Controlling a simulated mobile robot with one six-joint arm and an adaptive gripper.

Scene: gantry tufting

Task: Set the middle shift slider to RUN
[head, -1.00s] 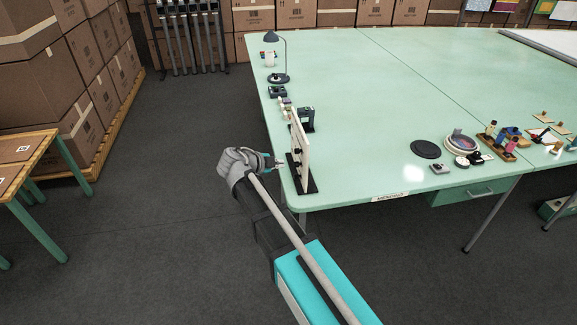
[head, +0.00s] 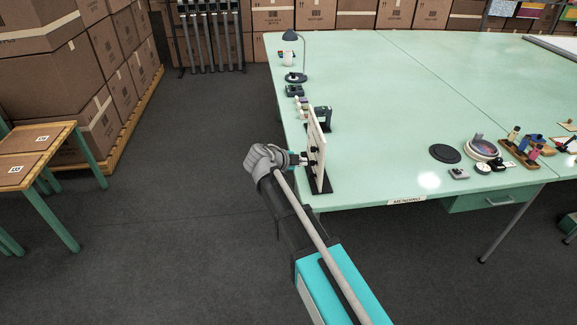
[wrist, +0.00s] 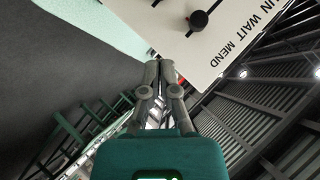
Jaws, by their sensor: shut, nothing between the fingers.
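The white slider board (head: 318,150) stands upright near the table's front left corner, seen almost edge-on in the head view. In the wrist view, the board (wrist: 222,50) fills the top right, with the words WAIT and MEND and a partly cut-off word ending in N. A round black slider knob (wrist: 198,19) sits in a dark slot on it. Another dark piece is cut off at the top edge; I cannot tell which slider is the middle one. My gripper (wrist: 160,66) is shut and empty, its fingertips beside the board's lower edge in the wrist view. It also shows left of the board (head: 302,159).
The green table (head: 375,120) carries a lamp (head: 296,55) and small items behind the board. A black disc (head: 445,153), a round dish (head: 482,148) and bobbins stand to the right. Open floor lies left of the table; stacked boxes (head: 55,60) stand beyond.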

